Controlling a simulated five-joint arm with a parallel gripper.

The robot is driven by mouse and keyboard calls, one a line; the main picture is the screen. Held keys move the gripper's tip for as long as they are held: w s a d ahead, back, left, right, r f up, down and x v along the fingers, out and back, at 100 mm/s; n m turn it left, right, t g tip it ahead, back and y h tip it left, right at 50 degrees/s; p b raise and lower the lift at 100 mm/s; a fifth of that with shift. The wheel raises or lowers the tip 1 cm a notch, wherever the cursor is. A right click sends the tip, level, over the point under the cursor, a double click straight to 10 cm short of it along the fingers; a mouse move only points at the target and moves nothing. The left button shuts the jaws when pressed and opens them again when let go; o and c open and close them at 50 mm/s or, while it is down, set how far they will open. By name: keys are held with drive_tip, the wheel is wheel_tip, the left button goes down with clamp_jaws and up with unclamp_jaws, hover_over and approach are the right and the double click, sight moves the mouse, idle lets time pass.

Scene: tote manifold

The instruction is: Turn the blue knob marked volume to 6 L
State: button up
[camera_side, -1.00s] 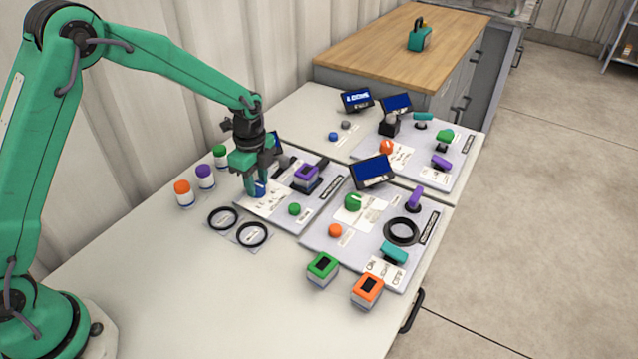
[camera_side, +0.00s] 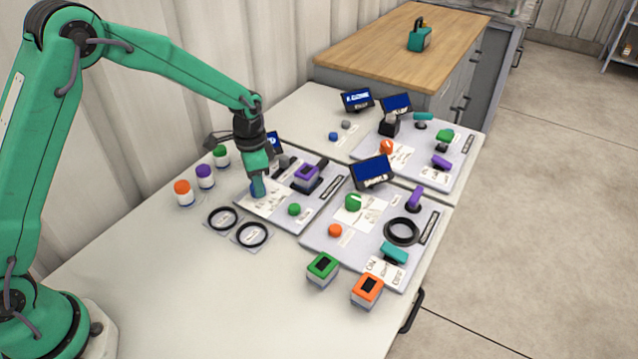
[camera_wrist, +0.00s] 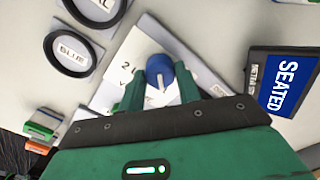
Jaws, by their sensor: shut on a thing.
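The blue knob (camera_wrist: 158,66) shows in the wrist view between the two fingers of my gripper (camera_wrist: 158,84), with a white pointer line toward the bottom of the picture. My gripper is shut on the knob. The white scale card (camera_wrist: 119,70) around it shows a "2" and part of a letter; the other marks, including 6 L, are hidden or unreadable. In the side view my gripper (camera_side: 258,188) reaches down to the left part of the rear-left panel (camera_side: 318,208), and the knob is mostly hidden there.
A screen reading SEATED (camera_wrist: 287,82) stands right of the knob in the wrist view. Two black rings (camera_side: 223,218) lie in front of the panel. Several capped jars (camera_side: 205,178) stand left. A purple block (camera_side: 307,174) and a green knob (camera_side: 294,209) are close by on the panel.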

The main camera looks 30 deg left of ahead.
drive_tip(key=shift+n, duration=0.4)
drive_tip(key=o, duration=1)
drive_tip(key=shift+c, duration=0.2)
wheel_tip(320, 180, up, 7)
drive_tip(key=shift+f, duration=0.1)
drive_tip(key=shift+r, duration=0.5)
